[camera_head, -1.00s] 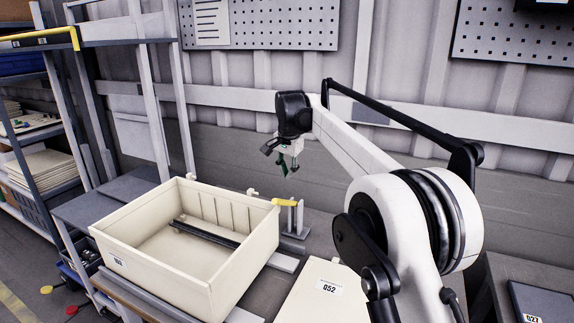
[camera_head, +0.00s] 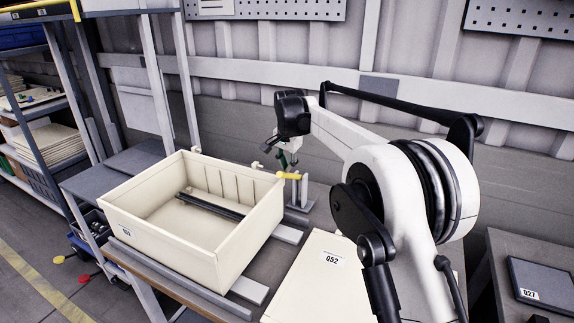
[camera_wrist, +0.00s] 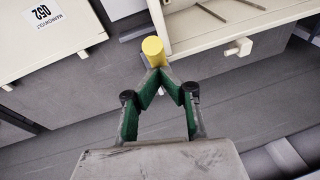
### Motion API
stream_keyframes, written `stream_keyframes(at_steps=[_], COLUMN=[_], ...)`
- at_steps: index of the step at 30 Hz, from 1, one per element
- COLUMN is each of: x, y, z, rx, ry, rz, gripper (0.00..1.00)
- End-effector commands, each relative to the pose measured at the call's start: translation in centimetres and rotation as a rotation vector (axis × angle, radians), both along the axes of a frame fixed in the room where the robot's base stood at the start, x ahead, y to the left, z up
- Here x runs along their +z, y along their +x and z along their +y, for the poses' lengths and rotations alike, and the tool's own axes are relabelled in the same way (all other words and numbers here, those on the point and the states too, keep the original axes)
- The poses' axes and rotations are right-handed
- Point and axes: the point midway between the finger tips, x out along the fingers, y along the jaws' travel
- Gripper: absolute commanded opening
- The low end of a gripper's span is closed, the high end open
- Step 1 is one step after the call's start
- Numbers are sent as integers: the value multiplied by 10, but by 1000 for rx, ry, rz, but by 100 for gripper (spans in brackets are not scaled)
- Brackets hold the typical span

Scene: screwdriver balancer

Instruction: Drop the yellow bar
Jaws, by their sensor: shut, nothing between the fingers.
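The yellow bar (camera_head: 289,176) is short and lies roughly level at the top of a small grey stand (camera_head: 303,190), beside the right rear corner of the cream bin. In the wrist view its rounded yellow end (camera_wrist: 153,48) shows just beyond the fingertips. My gripper (camera_head: 285,162) has green finger pads and hangs down just behind the bar. In the wrist view my gripper (camera_wrist: 160,74) has its fingertips together and empty, close to the bar. I cannot tell whether they touch it.
The cream bin (camera_head: 165,258) holds a dark rod (camera_head: 211,205). A cream box labelled Q52 (camera_head: 310,285) stands to the right of the bin. A shelf rack (camera_head: 45,120) is at the left. The ribbed wall (camera_head: 240,120) is behind.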

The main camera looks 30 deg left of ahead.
Motion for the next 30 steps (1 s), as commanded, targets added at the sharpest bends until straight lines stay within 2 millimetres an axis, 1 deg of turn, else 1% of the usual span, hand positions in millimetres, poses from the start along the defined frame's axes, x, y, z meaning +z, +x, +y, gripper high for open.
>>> stream_keyframes(at_steps=[5, 10, 15, 20, 30], x=[-9, -23, -36, -37, -34], y=[-6, -16, -26, -28, -27], z=[1, 0, 0, 0, -1], rx=[1, 2, 0, 0, -1], ry=[0, 1, 1, 1, 2], rz=[-38, -109, -122, -122, -121], gripper=[0, 0, 0, 0, 0])
